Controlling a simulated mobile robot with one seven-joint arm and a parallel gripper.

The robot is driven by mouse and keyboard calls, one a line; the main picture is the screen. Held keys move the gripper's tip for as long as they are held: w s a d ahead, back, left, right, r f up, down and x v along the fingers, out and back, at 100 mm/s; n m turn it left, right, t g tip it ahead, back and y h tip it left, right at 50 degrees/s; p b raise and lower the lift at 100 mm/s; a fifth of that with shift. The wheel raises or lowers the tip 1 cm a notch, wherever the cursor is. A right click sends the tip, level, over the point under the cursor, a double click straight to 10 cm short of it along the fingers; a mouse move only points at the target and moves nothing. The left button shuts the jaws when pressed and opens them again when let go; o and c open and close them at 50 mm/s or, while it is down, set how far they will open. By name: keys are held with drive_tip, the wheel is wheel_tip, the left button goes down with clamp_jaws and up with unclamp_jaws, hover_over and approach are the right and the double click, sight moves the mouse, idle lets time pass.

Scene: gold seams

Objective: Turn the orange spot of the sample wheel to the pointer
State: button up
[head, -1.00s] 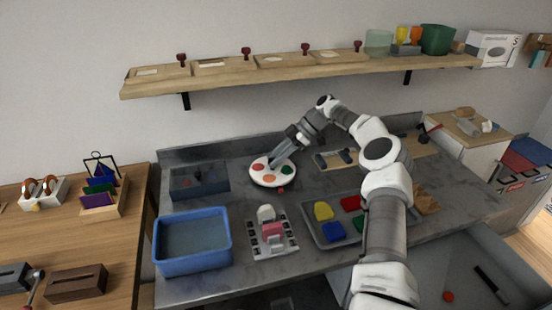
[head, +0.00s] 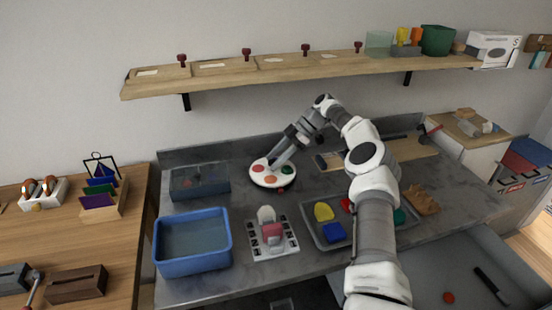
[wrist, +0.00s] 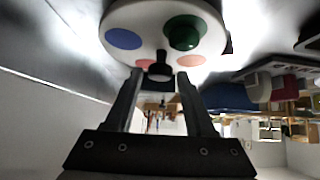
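The sample wheel (head: 259,178) is a white disc at the back of the grey bench, with reddish, orange and green spots showing. In the wrist view the wheel (wrist: 143,17) fills the top, with a blue spot (wrist: 124,39), a dark green spot (wrist: 184,32) and two salmon-orange spots, one (wrist: 191,60) at the lower right. My gripper (head: 273,167) reaches down over the wheel. In the wrist view its fingers (wrist: 160,76) stand open on either side of a dark knob (wrist: 158,68), with gaps showing. A small red mark (head: 280,189), perhaps the pointer, sits at the wheel's front edge.
A blue tub (head: 193,270) and a dark glassy box (head: 200,183) stand left of the wheel. A white rack (head: 285,250) and a grey tray (head: 352,237) with coloured pieces lie in front. A shelf (head: 330,71) runs above along the wall.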

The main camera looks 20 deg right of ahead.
drive_tip(key=shift+o, duration=0.6)
drive_tip(key=shift+s+d+m+t, duration=0.1)
drive_tip(key=shift+m+t, duration=0.2)
drive_tip(key=shift+m, duration=0.1)
